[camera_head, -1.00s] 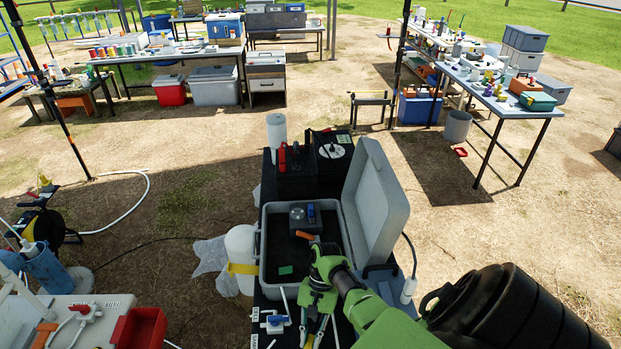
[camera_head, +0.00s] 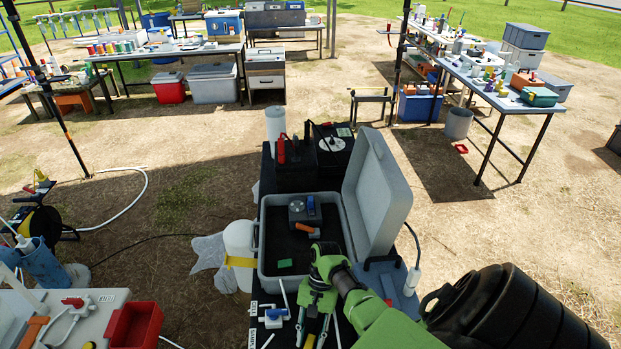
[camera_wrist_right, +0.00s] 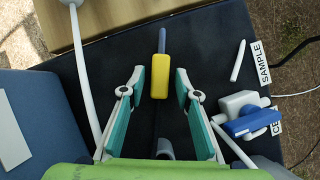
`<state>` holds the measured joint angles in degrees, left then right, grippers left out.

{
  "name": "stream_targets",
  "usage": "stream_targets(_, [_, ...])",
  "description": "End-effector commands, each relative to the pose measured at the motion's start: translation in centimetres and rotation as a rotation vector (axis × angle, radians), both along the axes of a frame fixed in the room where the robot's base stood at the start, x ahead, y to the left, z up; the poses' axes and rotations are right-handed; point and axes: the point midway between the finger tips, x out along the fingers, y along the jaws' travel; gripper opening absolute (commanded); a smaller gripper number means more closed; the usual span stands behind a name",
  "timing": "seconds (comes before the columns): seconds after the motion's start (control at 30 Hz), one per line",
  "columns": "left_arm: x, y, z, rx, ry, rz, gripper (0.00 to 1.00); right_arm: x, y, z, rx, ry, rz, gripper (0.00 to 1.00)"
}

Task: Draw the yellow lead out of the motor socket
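The yellow lead end (camera_wrist_right: 159,77) has a yellow body with a blue-grey rod at its far end. It shows over the dark table top in the right wrist view. My right gripper (camera_wrist_right: 163,84) is open. Its teal-padded fingers appear on either side of the yellow body, with gaps at both sides; height above it is unclear. In the head view my right gripper (camera_head: 314,325) points down at the table's front, with a bit of yellow (camera_head: 309,341) between the fingers. I cannot make out the motor socket or whether the lead sits in it. My left gripper is not in view.
A blue-and-white valve (camera_wrist_right: 247,116) and SAMPLE label (camera_wrist_right: 261,62) lie right of the gripper. A white tube (camera_wrist_right: 84,70) and blue case (camera_wrist_right: 32,125) are at left. An open grey case (camera_head: 262,262) stands behind the gripper, its lid (camera_head: 376,196) raised.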

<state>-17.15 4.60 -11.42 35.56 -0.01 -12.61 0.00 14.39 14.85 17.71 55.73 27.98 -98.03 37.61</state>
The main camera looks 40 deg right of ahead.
Motion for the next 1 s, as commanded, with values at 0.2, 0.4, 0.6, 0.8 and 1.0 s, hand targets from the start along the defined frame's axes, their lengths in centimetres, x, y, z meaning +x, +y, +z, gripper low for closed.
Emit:
stream_targets(0.2, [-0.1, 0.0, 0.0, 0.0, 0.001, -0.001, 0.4, 0.0, 0.0, 0.0, 0.0, 0.0, 0.0, 0.35])
stream_targets(0.4, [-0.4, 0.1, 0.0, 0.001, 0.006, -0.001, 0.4, 0.2, -0.2, 0.4, -0.001, -0.002, 0.0, 0.35])
stream_targets(0.6, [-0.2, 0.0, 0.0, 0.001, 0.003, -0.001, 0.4, 0.9, -1.7, 3.1, -0.005, -0.004, 0.0, 0.35])
stream_targets(0.8, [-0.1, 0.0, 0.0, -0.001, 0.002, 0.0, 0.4, 2.0, -3.6, 6.9, -0.002, -0.004, -0.001, 0.35])
stream_targets(1.0, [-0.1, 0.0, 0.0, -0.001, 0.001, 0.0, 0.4, 2.6, -4.9, 9.5, -0.002, -0.002, 0.0, 0.35])
